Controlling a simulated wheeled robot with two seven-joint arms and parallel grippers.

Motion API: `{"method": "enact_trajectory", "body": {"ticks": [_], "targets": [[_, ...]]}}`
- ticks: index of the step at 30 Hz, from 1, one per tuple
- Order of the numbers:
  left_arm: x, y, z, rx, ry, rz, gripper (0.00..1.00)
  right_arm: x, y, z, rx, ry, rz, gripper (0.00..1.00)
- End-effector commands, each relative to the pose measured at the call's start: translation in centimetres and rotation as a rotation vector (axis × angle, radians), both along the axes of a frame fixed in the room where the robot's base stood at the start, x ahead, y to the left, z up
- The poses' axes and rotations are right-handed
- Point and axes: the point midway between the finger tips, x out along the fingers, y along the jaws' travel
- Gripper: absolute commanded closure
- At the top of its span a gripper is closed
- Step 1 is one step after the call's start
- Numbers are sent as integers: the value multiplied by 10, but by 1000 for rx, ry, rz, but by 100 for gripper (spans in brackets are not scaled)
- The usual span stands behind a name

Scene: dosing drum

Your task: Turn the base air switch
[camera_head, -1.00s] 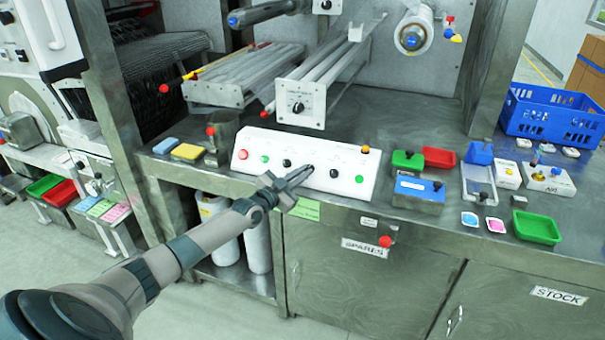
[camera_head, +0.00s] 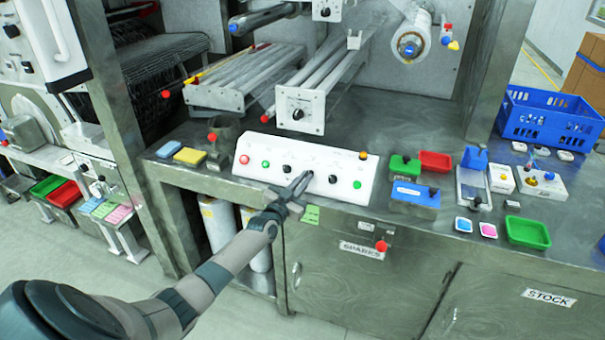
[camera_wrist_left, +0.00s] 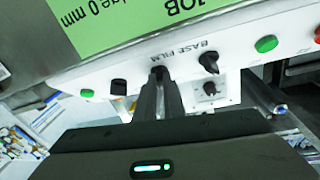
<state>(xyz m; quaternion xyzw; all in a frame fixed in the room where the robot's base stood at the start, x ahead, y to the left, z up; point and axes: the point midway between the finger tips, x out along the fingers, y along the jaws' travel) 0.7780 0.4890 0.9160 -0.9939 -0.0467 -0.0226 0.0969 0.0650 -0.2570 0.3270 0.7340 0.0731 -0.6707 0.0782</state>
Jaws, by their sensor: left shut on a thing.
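A sloped white control panel (camera_head: 335,162) stands on the bench's front edge, with a row of black switches and coloured buttons. My left gripper (camera_head: 305,178) reaches it from the front and is shut on the middle black switch, which its fingers mostly hide. In the left wrist view my left gripper (camera_wrist_left: 159,74) has its fingertips together at the panel face. One black switch (camera_wrist_left: 208,62) is beside it, near the print "BASE FILM". Another black switch (camera_wrist_left: 118,87) is on the other side. The label of the held switch is not readable. My right gripper is not in view.
Beside the black switches are a green button (camera_head: 357,185) and, at the left end, a red button (camera_head: 244,159). A green job label (camera_wrist_left: 130,20) is close to the gripper. A roller frame (camera_head: 299,110) stands behind the panel. A blue box (camera_head: 415,197) is to the right.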

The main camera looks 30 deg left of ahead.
Motion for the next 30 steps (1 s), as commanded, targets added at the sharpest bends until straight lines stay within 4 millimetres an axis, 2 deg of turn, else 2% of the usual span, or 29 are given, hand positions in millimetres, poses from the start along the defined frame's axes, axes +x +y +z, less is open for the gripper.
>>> {"method": "enact_trajectory", "body": {"ticks": [1, 15, 21, 30], "targets": [[2, -2, 10, -34, -14, 23, 100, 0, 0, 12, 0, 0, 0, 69], [5, -10, 10, -362, -93, 257, 100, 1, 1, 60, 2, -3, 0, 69], [6, -12, 10, -487, -126, 348, 100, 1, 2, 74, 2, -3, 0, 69], [7, -13, 10, -596, -154, 427, 100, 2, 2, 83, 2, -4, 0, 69]]}}
